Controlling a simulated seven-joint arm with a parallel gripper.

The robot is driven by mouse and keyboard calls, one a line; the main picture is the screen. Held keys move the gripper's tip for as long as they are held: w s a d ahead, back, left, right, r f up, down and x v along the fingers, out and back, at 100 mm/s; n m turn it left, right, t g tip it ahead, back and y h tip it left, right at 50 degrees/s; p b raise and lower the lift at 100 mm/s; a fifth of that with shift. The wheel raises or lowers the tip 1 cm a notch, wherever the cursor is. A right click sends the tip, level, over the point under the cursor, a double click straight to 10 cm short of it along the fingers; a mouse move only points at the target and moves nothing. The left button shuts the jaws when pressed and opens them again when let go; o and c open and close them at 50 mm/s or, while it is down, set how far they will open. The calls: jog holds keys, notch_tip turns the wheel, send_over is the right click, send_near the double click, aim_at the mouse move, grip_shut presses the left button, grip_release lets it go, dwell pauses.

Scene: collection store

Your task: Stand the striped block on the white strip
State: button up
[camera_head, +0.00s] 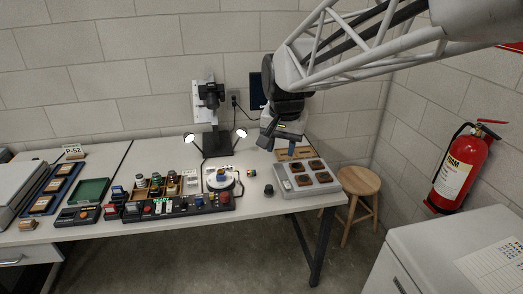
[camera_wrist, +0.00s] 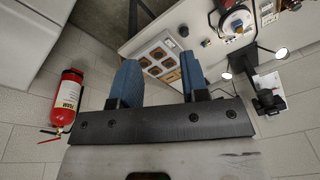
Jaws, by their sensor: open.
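My gripper (camera_head: 284,137) is raised above the right part of the table, near the back of the grey tray. In the wrist view its two blue fingers (camera_wrist: 160,68) stand wide apart with nothing between them. A tiny block with coloured bands (camera_head: 250,173), apparently the striped block, lies on the table between the round white stand and the grey tray. It looks small and dark in the wrist view (camera_wrist: 206,43), and its stripes cannot be made out there. My gripper is apart from it, above and to its right. I cannot clearly pick out the white strip.
The grey tray (camera_head: 278,174) holds several dark square pieces. A dark knob (camera_head: 268,190) stands beside it. The round white stand (camera_head: 233,189) and a long control panel (camera_head: 170,208) are left. Two lamps and a camera stand (camera_head: 215,140) are behind. A stool (camera_head: 360,182) is right.

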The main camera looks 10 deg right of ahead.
jog(key=s+d+f+n, duration=0.1)
jog(key=s+f+n, duration=0.1)
jog(key=s, duration=0.9)
jog(key=s+d+f+n, duration=0.1)
jog(key=s+f+n, duration=0.2)
jog(key=s, duration=0.8)
jog(key=shift+t, duration=0.3)
jog(key=shift+o, duration=0.4)
dwell(0.5)
